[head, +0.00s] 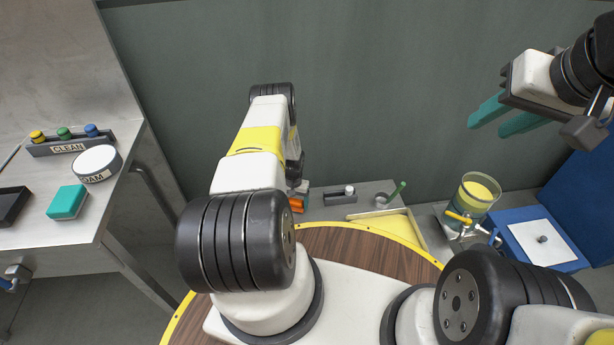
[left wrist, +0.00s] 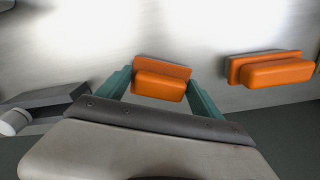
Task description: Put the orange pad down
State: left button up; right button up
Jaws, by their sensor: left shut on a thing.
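An orange pad (left wrist: 160,82) sits between the teal fingers of my left gripper (left wrist: 158,92) in the left wrist view. The gripper is shut on it, over a pale metal surface (left wrist: 215,25); I cannot tell whether the pad touches that surface. A second orange pad (left wrist: 270,70) lies on the surface to the right, apart from the gripper. In the head view my left arm hides most of its gripper, and a bit of orange pad (head: 297,204) shows beside the arm; I cannot tell which pad. My right gripper (head: 492,126) is open and empty at the upper right.
A dark grey holder with a white knob (head: 340,196) stands right of the orange. A teal pad (head: 68,202) lies on the left counter.

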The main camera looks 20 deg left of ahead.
pick_arm(q)
jog(key=shift+f, duration=0.3)
jog(key=shift+f, duration=0.15)
